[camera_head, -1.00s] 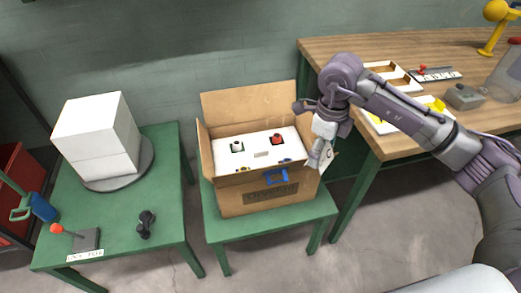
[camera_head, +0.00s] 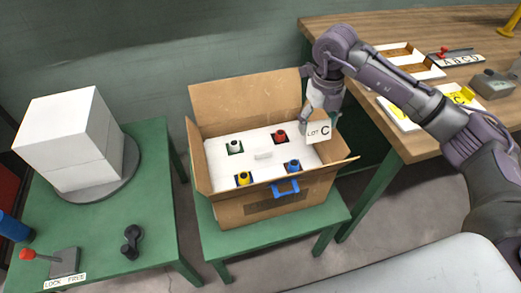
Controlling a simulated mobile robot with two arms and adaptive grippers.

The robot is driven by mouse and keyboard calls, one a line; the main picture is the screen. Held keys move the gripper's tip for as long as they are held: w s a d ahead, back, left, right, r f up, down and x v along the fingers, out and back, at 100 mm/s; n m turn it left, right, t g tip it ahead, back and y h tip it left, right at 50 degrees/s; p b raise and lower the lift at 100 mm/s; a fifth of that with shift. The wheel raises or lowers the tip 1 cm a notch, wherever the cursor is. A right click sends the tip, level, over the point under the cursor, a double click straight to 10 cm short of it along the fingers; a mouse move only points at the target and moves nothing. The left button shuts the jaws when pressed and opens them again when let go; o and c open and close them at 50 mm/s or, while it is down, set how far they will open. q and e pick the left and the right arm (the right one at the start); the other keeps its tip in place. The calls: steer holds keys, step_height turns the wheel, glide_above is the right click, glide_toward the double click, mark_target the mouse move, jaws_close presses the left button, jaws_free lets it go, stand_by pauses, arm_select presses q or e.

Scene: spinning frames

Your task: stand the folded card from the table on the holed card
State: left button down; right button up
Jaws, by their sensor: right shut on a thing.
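The folded card (camera_head: 320,132) is white and reads LOT C. My right gripper (camera_head: 316,113) is shut on its top and holds it above the right side of the open cardboard box (camera_head: 262,208). The holed card (camera_head: 221,169) is a white sheet lying inside the box. A white, a red, a yellow and a blue knobbed piece show in its openings, and a small pale bar lies near its middle. The folded card hangs near the holed card's right edge; I cannot tell whether they touch. My left gripper is not in view.
The box stands on a green stool (camera_head: 212,235) with its flaps spread. On the left, a green table (camera_head: 150,222) bears a white block (camera_head: 70,140) on a round plate and a red-knobbed lever (camera_head: 62,262). A wooden table (camera_head: 395,140) with trays is at right.

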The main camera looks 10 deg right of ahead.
mark_target(313, 136)
step_height(313, 136, down, 4)
steer(key=b, duration=0.3)
steer(key=shift+r, duration=0.15)
steer(key=shift+f, duration=0.2)
steer(key=shift+a+f, duration=0.25)
steer(key=shift+a, duration=0.05)
steer(key=a+f, duration=0.2)
steer(key=a, duration=0.1)
steer(key=a+f, duration=0.2)
steer(key=a, duration=0.2)
steer(key=a+f, duration=0.2)
steer(key=a, duration=0.2)
steer(key=shift+f, duration=0.3)
step_height(313, 136, down, 4)
steer(key=shift+r+b, duration=0.1)
steer(key=shift+b, duration=0.2)
steer(key=shift+f, duration=0.2)
steer(key=o, duration=0.7)
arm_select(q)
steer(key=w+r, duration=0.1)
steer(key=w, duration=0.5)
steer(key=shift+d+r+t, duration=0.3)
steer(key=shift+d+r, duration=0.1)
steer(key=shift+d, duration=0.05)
arm_select(e)
steer(key=shift+o, duration=0.2)
